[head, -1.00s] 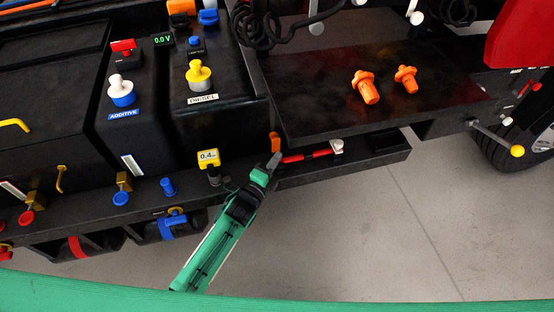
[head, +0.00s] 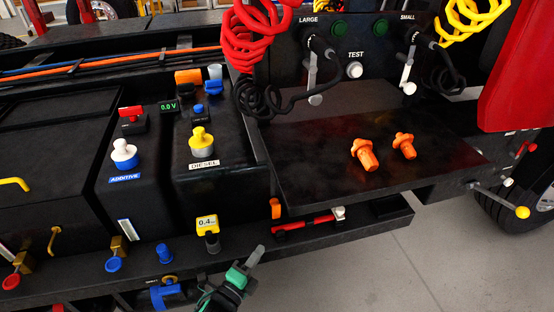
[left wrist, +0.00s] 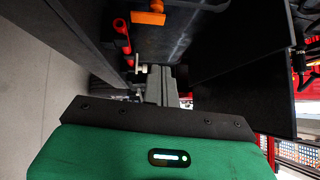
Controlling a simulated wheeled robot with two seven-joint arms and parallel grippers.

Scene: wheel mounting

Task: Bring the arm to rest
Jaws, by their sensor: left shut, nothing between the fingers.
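My left gripper (head: 256,254) is at the bottom middle of the head view, in front of the truck's lower black ledge (head: 370,228). Its grey fingers are shut and hold nothing. In the left wrist view, the grey fingers (left wrist: 160,85) point away past the dark edge of my green wrist. A red-handled tool (head: 308,224) lies on the ledge to the right of the fingertips, apart from them. It also shows in the left wrist view (left wrist: 122,36). My right gripper is not in view.
A yellow gauge (head: 207,224) and a blue knob (head: 164,253) stand on the ledge left of the gripper. Two orange plugs (head: 365,154) (head: 404,146) lie on the black shelf (head: 330,190). Open grey floor (head: 440,255) lies to the lower right.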

